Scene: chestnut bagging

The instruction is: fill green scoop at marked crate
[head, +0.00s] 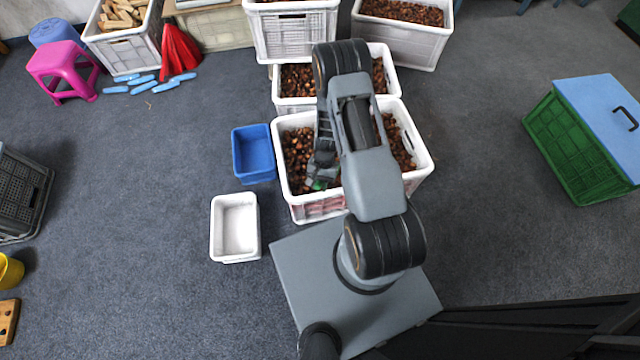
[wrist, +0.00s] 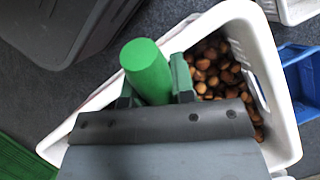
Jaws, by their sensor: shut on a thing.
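The near white crate (head: 425,165) is filled with brown chestnuts and has reddish marking on its front wall. Its rim also shows in the wrist view (wrist: 262,60), with chestnuts inside. My gripper (head: 320,178) is over the left part of this crate, low by the chestnuts. In the wrist view my gripper (wrist: 154,88) is shut on the green handle of the scoop (wrist: 147,62). In the head view only a small bit of green scoop (head: 318,185) shows. The scoop's bowl is hidden, so I cannot tell what it holds.
A blue bin (head: 254,154) and an empty white tub (head: 235,228) stand left of the crate. More white crates with chestnuts (head: 405,28) stand behind. A green crate with a blue lid (head: 598,95) is at the right.

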